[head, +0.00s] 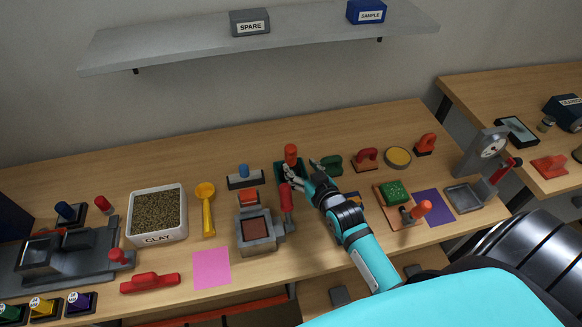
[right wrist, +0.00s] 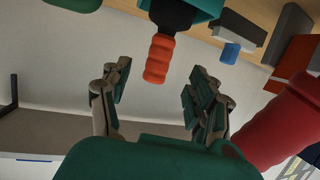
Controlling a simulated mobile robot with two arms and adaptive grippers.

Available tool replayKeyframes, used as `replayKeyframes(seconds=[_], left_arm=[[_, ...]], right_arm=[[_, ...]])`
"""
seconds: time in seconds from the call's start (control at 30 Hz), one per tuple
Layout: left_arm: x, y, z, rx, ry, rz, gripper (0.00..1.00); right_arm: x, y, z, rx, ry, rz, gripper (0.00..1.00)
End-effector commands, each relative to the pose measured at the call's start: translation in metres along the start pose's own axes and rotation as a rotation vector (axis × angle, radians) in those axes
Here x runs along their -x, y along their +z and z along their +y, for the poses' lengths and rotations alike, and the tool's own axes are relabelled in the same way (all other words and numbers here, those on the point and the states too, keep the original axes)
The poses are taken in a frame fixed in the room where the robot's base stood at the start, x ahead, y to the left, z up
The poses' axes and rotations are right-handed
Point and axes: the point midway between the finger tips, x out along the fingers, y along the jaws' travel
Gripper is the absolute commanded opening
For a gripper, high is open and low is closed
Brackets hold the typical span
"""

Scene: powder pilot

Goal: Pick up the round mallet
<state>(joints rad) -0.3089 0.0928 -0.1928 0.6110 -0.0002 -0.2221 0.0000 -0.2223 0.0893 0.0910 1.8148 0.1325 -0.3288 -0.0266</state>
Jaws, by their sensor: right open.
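My right gripper (head: 304,172) is open, just right of the handle. In the right wrist view the gripper (right wrist: 153,98) has its fingers spread, with the handle between and slightly beyond them, apparently untouched. My left gripper is not in view.
A press with a red upright handle (head: 286,197) stands close in front, also near the right finger in the wrist view (right wrist: 288,118). Green (head: 332,165) and red (head: 366,158) handled tools stand to the right. A blue-knobbed block (head: 244,178) is to the left. A shelf (head: 190,48) hangs above.

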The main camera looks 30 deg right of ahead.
Motion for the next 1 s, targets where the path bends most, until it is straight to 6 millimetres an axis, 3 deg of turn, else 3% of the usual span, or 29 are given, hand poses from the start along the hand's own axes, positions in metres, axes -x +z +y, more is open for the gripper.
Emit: replayKeyframes(seconds=[0.1, 0.3, 0.63, 1.0], left_arm=[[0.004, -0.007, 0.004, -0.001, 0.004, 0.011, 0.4], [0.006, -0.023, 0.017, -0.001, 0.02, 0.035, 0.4], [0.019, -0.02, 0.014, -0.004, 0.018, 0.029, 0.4], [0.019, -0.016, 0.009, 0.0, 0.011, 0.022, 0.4]], right_arm=[[-0.018, -0.001, 0.0, 0.0, 0.0, 0.0, 0.61], [-0.029, -0.001, 0.0, 0.001, -0.001, -0.001, 0.61], [-0.071, -0.004, 0.0, 0.001, -0.001, -0.001, 0.61], [-0.078, -0.003, 0.0, 0.001, -0.001, 0.0, 0.58]])
